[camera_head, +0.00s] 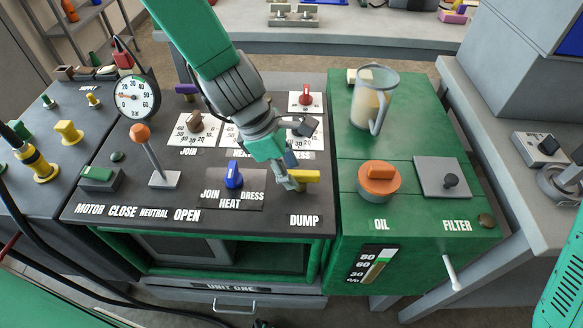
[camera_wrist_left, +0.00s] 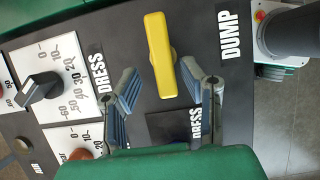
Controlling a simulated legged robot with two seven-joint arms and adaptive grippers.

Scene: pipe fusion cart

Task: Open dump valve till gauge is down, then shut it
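The dump valve's yellow bar handle (camera_head: 304,176) sits above the DUMP label at the console's right front corner. In the left wrist view the yellow handle (camera_wrist_left: 159,55) lies just beyond the fingertips. My left gripper (camera_head: 290,180) is over the handle's left end, partly covering it. My right gripper is not clearly seen.
An orange-topped lever (camera_head: 141,134) stands further left. Right of the valve, the green unit carries an orange oil cap (camera_head: 379,173) and a clear jug (camera_head: 373,97).

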